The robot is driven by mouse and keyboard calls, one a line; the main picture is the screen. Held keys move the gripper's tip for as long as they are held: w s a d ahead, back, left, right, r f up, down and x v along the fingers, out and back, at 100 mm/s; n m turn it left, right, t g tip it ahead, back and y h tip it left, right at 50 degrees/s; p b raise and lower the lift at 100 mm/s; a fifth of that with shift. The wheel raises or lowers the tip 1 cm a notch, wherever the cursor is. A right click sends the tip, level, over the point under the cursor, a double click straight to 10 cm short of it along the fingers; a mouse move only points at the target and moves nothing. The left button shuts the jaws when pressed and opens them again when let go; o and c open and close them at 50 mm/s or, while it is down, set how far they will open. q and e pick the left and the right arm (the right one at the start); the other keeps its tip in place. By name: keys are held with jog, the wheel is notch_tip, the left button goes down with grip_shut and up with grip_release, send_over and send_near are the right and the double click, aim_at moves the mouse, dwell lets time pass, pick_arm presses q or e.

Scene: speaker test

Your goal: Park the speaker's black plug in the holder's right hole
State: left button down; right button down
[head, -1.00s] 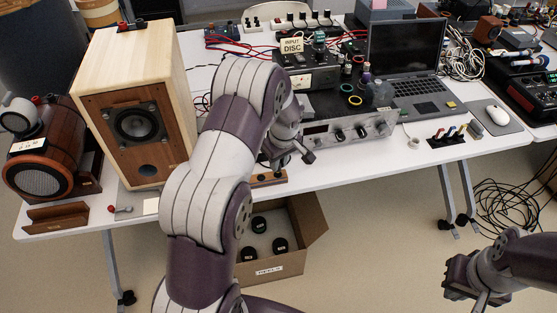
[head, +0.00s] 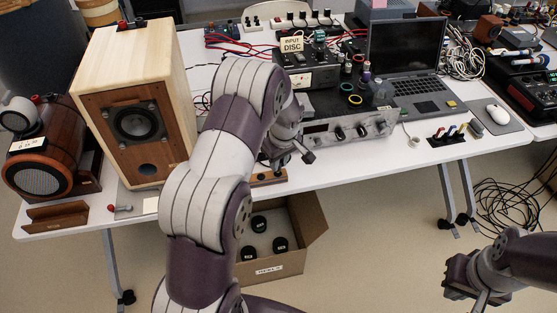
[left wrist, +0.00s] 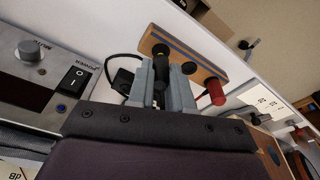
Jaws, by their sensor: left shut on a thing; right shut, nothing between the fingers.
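The wooden holder (head: 268,180) lies at the table's front edge in the head view, partly behind my left arm. In the left wrist view the holder (left wrist: 205,74) shows a dark round spot and a red plug (left wrist: 216,93) at one end. My left gripper (left wrist: 166,62) is shut on the black plug (left wrist: 160,53), close over the holder. I cannot tell whether the plug's tip is in a hole, as the fingers hide it. In the head view my left gripper (head: 284,162) is mostly hidden. My right gripper (head: 462,287) is shut and empty, low at the right.
A wooden speaker (head: 137,125) stands left of my arm. An amplifier (head: 350,131) stands behind my left gripper, with its power switch (left wrist: 76,78) near it in the wrist view. A cardboard box (head: 310,228) sits on the floor below.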

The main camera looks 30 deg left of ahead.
pick_arm(q)
jog(key=shift+f+b, duration=0.6)
jog(key=shift+f, duration=0.25)
jog(key=c, duration=1)
grip_release()
jog(key=shift+o, duration=0.2)
jog(key=shift+r, duration=0.1)
jog(key=shift+r+p, duration=2.85)
jog(key=shift+r, duration=0.9)
jog(key=shift+f, duration=0.1)
